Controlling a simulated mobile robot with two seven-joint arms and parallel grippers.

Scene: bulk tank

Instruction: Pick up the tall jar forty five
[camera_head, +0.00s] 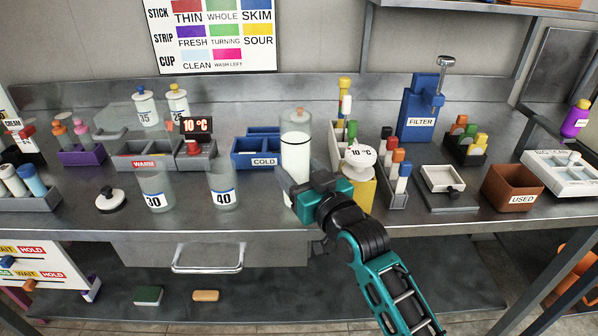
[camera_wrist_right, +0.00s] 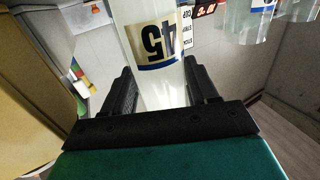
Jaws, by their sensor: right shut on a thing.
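The tall jar forty five (camera_head: 296,150) is a clear cylinder with white contents, in the middle of the head view. In the right wrist view the jar (camera_wrist_right: 150,45) shows its label "45" between the two black fingers. My right gripper (camera_head: 300,190) is shut on the lower part of the jar, which stands upright. It also shows in the right wrist view (camera_wrist_right: 160,92). My left gripper is not in view.
Jar 40 (camera_head: 224,186) and jar 30 (camera_head: 157,188) stand to the left. A blue COLD tray (camera_head: 262,160) is behind. A yellow container (camera_head: 360,188) with a white "10 °C" top stands close on the right. A FILTER unit (camera_head: 421,112) and a USED bin (camera_head: 513,186) are farther right.

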